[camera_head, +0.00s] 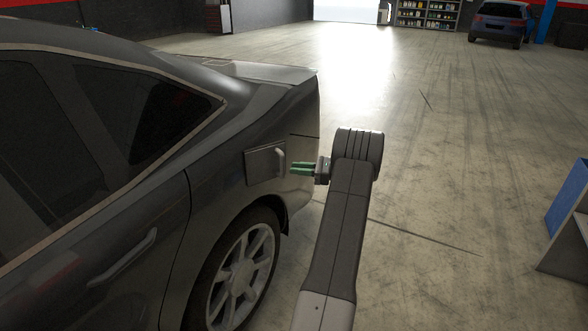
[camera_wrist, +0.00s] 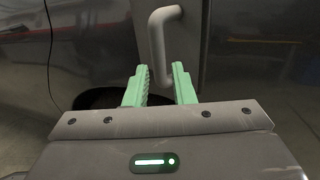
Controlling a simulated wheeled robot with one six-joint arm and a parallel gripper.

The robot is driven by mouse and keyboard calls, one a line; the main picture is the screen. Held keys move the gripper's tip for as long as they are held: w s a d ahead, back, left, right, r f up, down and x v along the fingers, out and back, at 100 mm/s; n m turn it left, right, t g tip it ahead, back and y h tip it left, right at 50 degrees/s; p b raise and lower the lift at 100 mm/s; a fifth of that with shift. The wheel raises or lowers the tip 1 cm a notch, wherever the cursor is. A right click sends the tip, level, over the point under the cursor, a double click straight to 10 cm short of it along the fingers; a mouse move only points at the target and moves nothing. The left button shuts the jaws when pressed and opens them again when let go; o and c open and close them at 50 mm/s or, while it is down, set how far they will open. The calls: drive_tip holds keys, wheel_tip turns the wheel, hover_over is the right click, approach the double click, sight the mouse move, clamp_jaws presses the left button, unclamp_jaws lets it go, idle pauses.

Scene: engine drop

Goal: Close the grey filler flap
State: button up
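The grey filler flap (camera_head: 263,164) is a squarish panel on the rear side of the dark car, above the rear wheel. It carries a pale upright handle (camera_head: 281,161), which also shows in the wrist view (camera_wrist: 156,42). I cannot tell whether the flap sits fully flush. My gripper (camera_head: 292,169) is beside the flap on its right, with green fingers pointing at it. In the wrist view my gripper (camera_wrist: 158,70) has its fingers apart, and the lower end of the handle appears between the fingertips. Contact cannot be made out.
The dark car (camera_head: 165,215) fills the left side, with its rear wheel (camera_head: 242,270) below the flap. A blue and grey unit (camera_head: 570,225) stands at the right edge. The concrete floor (camera_head: 440,150) between is clear. Another car (camera_head: 498,22) stands far back.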

drive_tip(key=w+d, duration=0.1)
drive_tip(key=d, duration=0.7)
drive_tip(key=shift+w, duration=0.3)
idle(0.3)
drive_tip(key=shift+d+p, duration=0.1)
drive_tip(key=shift+p, duration=0.3)
drive_tip(key=s+d, duration=0.1)
drive_tip(key=d, duration=1.2)
drive_tip(key=shift+s+d, duration=0.15)
drive_tip(key=shift+d, duration=0.25)
drive_tip(key=shift+c, duration=0.2)
